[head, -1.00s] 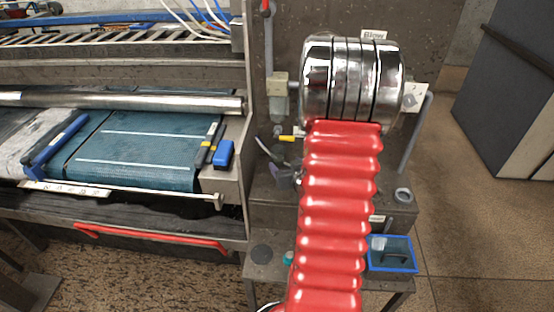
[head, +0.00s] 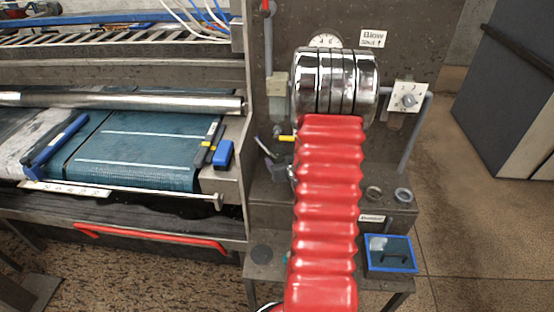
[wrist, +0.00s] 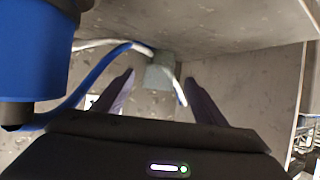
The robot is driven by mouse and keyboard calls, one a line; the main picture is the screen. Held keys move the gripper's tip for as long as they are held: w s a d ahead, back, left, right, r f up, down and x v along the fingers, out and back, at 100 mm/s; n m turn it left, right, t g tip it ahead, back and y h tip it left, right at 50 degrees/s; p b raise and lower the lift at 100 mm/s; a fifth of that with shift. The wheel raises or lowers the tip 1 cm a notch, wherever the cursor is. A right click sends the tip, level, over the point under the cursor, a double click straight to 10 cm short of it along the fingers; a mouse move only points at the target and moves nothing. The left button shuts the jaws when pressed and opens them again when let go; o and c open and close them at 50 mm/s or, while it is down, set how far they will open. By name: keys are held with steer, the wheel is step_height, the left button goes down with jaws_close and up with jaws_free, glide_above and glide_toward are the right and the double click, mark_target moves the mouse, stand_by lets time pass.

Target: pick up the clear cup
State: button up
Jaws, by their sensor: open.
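I cannot make out a clear cup in either view. My red-sleeved arm covers part of the lower shelf and the machine front in the head view. In the wrist view my gripper (wrist: 159,82) is open, its two dark purple fingers apart with nothing held between them. A small grey-green box (wrist: 160,72) shows beyond the fingertips, against a grey surface.
A blue-rimmed tray (head: 367,258) sits at the lower right of the machine. A dark disc (head: 261,254) lies on the lower shelf. Two metal rings (head: 403,195) sit on the ledge. A blue hose (wrist: 88,82) crosses the wrist view. Open floor lies at right.

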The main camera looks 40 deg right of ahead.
mark_target(280, 157)
steer(key=shift+x, duration=2)
steer(key=shift+d+r, duration=0.1)
steer(key=c, duration=1.3)
steer(key=shift+o, duration=0.2)
steer(key=shift+r, duration=0.15)
